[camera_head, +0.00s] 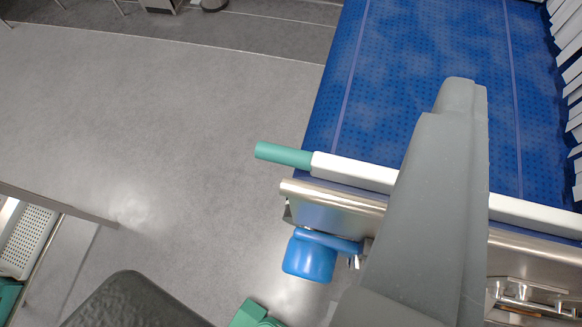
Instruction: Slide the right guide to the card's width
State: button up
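A white bar (355,172) with a teal end (284,155) lies across the near end of the blue belt (425,60); it looks like a guide, but I cannot tell if it is the right one. Its teal end sticks out past the belt's left edge. My grey gripper (464,95) reaches up from the bottom and covers part of the bar, with its tip over the belt. Its fingers overlap in this view, so I cannot tell whether it is open or shut, or whether it touches the bar. I see no card.
A steel edge (335,207) runs along the belt's near end, with a blue knob (309,256) below it. White strips (568,80) hang at the right. A perforated tray (27,238) stands at the far left. The grey floor (170,110) left of the belt is mostly clear.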

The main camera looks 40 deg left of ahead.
jog(key=w+a+f+n+g+p, duration=0.4)
jog(key=w+a+n+g+p, duration=0.35)
jog(key=w+p, duration=0.3)
jog(key=n+g+h+p, duration=0.1)
jog(key=n+g+p, duration=0.7)
jog(key=n+p, duration=0.6)
send_near(282, 148)
jog(key=f+p, duration=0.1)
jog(key=f, duration=0.2)
jog(key=s+f+m+p, duration=0.1)
jog(key=f, duration=0.2)
jog(key=f+m+p, duration=0.1)
jog(key=f+p, duration=0.1)
jog(key=f, duration=0.1)
jog(key=shift+s+d+m, duration=0.25)
jog(key=shift+s, duration=0.05)
grip_shut()
